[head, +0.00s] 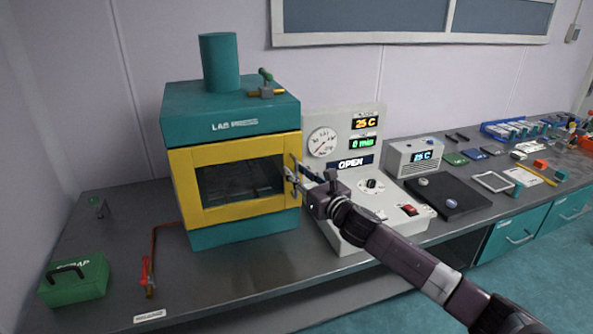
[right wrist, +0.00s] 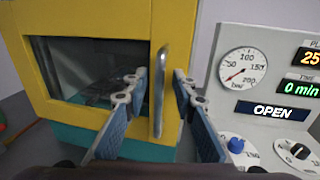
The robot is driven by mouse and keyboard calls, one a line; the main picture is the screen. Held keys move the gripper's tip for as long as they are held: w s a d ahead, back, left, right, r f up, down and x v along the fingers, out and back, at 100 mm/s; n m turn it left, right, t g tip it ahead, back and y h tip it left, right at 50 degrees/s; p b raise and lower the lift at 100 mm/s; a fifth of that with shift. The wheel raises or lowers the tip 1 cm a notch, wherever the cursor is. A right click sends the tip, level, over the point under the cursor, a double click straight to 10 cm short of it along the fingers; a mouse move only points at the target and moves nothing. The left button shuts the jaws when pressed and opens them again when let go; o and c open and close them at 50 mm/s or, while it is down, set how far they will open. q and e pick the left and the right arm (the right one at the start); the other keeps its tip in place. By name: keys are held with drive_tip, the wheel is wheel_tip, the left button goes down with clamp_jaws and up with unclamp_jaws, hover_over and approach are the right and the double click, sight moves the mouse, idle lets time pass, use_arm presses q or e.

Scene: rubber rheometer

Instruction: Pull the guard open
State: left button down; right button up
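The guard (head: 185,188) is a yellow frame with a dark window on the front of the teal lab machine (head: 230,112). It looks closed against the machine body. The guard also fills the left of the right wrist view (right wrist: 115,120). Its upright metal handle (right wrist: 160,90) is on the right side of the frame. My right gripper (head: 299,172) is at this handle. In the right wrist view its fingers (right wrist: 160,93) are open, one on each side of the handle, with gaps visible. My left gripper is not in view.
A grey control panel (head: 345,122) reading OPEN, with a gauge and knobs, stands right of the machine, close to my right arm. The bench before the guard is clear.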

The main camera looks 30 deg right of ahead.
drive_tip(key=shift+w, duration=0.15)
clamp_jaws()
drive_tip(key=shift+a, duration=0.15)
idle(0.4)
